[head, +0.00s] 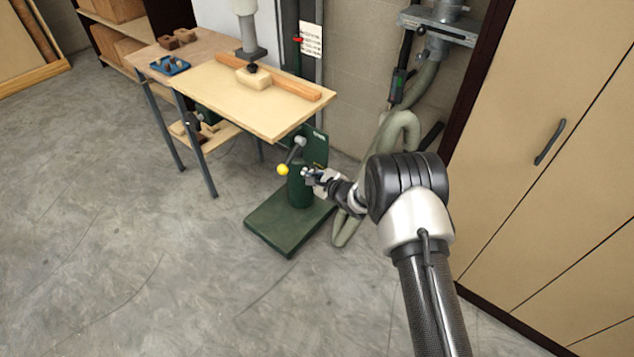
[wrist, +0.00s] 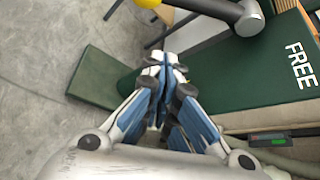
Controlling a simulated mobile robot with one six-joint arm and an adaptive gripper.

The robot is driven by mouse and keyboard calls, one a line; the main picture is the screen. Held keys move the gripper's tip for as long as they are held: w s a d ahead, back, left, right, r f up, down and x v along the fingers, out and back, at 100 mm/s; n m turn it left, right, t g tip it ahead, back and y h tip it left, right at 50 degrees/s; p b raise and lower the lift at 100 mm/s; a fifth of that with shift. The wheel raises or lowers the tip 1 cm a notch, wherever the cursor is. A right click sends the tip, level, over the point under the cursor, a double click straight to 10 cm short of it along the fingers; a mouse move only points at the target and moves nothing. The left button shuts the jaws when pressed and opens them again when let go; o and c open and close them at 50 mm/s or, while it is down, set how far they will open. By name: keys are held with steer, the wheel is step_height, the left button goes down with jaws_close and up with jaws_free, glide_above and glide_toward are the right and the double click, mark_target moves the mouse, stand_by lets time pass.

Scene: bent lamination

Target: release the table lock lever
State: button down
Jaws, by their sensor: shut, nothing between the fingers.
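The table lock lever (head: 293,154) is a short dark bar with a yellow ball knob (head: 283,169) at its lower left end and a grey hub at its upper right end. It sits on the green machine column below the wooden table. In the wrist view the lever (wrist: 205,7) crosses the top, with the yellow knob (wrist: 147,3) cut by the upper edge. A green plate (wrist: 290,60) beside the hub reads FREE. My gripper (head: 306,173) is shut and empty, just below and right of the lever. In the wrist view its fingertips (wrist: 165,60) appear below the lever, seemingly apart from it.
The wooden table (head: 240,97) overhangs the lever, with a fence and a wood block on top. The green base (head: 280,228) stands on the floor. A grey hose (head: 350,220) hangs behind my gripper, and tall cabinets (head: 550,170) stand at the right. The left floor is clear.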

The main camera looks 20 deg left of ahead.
mark_target(291, 155)
steer(key=a, duration=0.1)
steer(key=a+r+b, duration=0.2)
steer(key=a, duration=0.1)
steer(key=shift+w, duration=0.15)
stand_by(0.5)
